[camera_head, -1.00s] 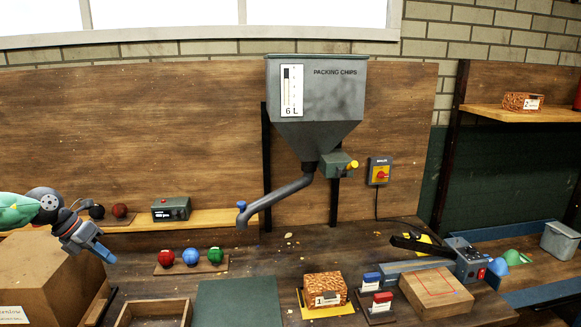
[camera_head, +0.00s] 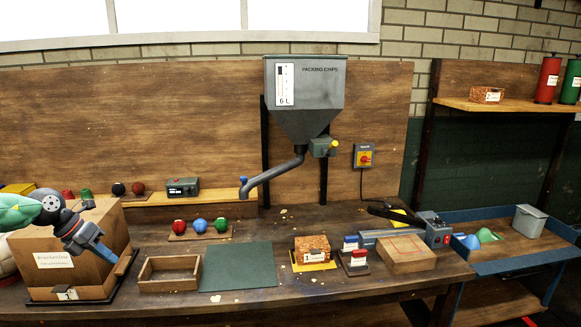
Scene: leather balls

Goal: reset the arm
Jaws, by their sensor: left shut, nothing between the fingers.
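My left arm comes in from the left edge, and its left gripper (camera_head: 107,254) hangs in front of a large cardboard box (camera_head: 45,275). The gripper is shut and empty, with its blue fingertips pointing down to the right. I cannot tell whether it touches the box. My right gripper is not in view.
A wooden tray (camera_head: 168,286) and a green mat (camera_head: 238,268) lie on the bench. Red, blue and green balls sit on a rack (camera_head: 200,236). A chip hopper (camera_head: 304,100) with a spout stands behind. Boxes and stamps fill the right side.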

